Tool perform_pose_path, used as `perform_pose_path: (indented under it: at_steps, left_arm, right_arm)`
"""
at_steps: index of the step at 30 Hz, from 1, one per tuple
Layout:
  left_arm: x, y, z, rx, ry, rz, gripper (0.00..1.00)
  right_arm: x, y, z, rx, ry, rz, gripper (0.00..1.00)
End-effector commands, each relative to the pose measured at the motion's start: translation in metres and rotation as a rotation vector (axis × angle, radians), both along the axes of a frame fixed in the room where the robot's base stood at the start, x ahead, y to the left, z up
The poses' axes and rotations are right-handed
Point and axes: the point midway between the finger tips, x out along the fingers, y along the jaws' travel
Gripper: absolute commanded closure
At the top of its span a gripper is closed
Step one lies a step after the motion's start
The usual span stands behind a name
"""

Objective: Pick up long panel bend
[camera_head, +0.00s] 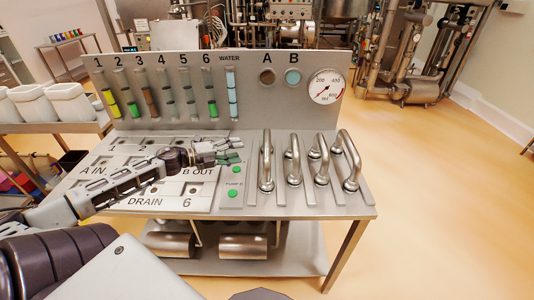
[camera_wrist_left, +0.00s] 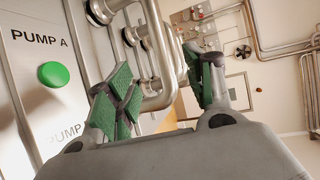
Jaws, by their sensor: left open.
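Several shiny steel panel bends stand in a row on the right part of the sloped grey panel: the leftmost bend (camera_head: 266,162), a second (camera_head: 293,162), a third (camera_head: 320,165) and the rightmost (camera_head: 348,160). I cannot tell for sure which one is the long bend. My left gripper (camera_head: 238,150) is open, with green finger pads, just left of the leftmost bend and apart from it. In the left wrist view, a bend (camera_wrist_left: 161,60) shows beyond and between the open fingers (camera_wrist_left: 165,88). My right gripper is not in view.
Green pump buttons (camera_head: 233,194) and the port plate (camera_head: 150,201) lie left of the bends. An upright board (camera_head: 250,100) with coloured tubes and a gauge (camera_head: 326,86) stands behind. White containers (camera_head: 66,101) stand at left. The floor at right is clear.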

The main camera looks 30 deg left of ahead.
Motion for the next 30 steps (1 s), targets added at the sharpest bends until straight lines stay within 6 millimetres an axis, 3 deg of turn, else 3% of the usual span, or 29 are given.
perform_pose_path:
  at_steps: [14, 30]
  left_arm:
    - [0.000, 0.000, 0.000, 0.001, 0.000, -0.002, 0.47]
    - [0.022, -0.013, -0.004, 0.000, -0.001, -0.002, 0.47]
  right_arm:
    - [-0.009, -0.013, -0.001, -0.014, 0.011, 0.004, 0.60]
    - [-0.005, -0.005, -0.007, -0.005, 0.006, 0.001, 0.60]
